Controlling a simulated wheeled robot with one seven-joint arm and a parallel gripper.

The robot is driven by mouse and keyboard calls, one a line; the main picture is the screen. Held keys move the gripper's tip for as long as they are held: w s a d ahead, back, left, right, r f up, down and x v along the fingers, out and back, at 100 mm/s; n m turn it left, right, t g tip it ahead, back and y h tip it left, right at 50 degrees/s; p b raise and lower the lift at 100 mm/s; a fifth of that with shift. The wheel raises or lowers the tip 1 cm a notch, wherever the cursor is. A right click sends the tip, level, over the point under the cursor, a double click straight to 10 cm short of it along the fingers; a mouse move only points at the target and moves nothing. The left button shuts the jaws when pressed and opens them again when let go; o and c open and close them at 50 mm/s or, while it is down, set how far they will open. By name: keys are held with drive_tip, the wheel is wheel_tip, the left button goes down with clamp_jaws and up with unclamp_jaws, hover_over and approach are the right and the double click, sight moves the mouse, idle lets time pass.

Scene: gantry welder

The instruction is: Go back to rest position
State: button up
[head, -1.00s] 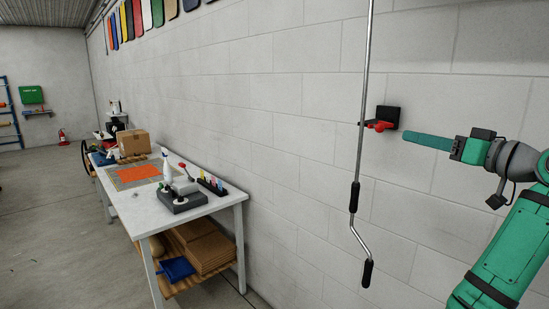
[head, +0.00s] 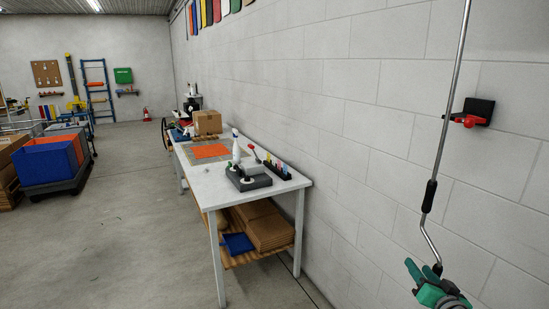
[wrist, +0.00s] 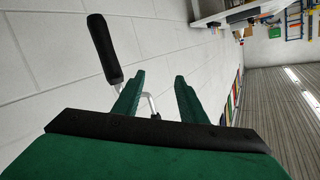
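My gripper (head: 420,268) is at the lower right of the head view, beside the lower end of a hanging crank rod (head: 450,110). The wrist view shows its two green fingers (wrist: 158,80) apart, with nothing clamped between them. One black grip of the crank (wrist: 103,48) shows to the left of the fingers there. Part of the metal rod shows beyond the fingers, in the gap. I cannot tell whether a finger touches the crank. In the head view my gripper partly overlaps the crank's lower end.
A block wall runs along the right, with a red-and-black wall fixture (head: 472,115). A white workbench (head: 205,190) stands against it, holding a control box (head: 248,178), a spray bottle and a cardboard box (head: 207,122). A blue bin (head: 48,165) stands left. The floor (head: 120,235) between is clear.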

drive_tip(key=s+a+f+g, duration=0.1)
drive_tip(key=s+a+f, duration=0.3)
drive_tip(key=a+f, duration=0.3)
drive_tip(key=s+a+f+h, duration=0.1)
drive_tip(key=s+a+f, duration=0.25)
drive_tip(key=f, duration=0.55)
drive_tip(key=s+a+f+g, duration=0.1)
drive_tip(key=s+a+f, duration=0.3)
drive_tip(key=a+f, duration=0.35)
drive_tip(key=s+a+f+n, duration=0.2)
drive_tip(key=s+a+f, duration=0.3)
drive_tip(key=s+a, duration=0.75)
drive_tip(key=s+a+r+n+y, duration=0.1)
drive_tip(key=s+a+r, duration=0.2)
drive_tip(key=s, duration=0.5)
drive_tip(key=s+a+r+n+t+y, duration=0.1)
drive_tip(key=s+a+r, duration=0.3)
drive_tip(key=s, duration=0.4)
drive_tip(key=s+a+r+n+y, duration=0.1)
drive_tip(key=s+a+r+n, duration=0.1)
drive_tip(key=s+a, duration=0.3)
drive_tip(key=s+r, duration=0.1)
drive_tip(key=s, duration=0.2)
drive_tip(key=shift+s+a+r+t, duration=0.2)
drive_tip(key=shift+s+a+t, duration=0.1)
drive_tip(key=shift+s, duration=0.05)
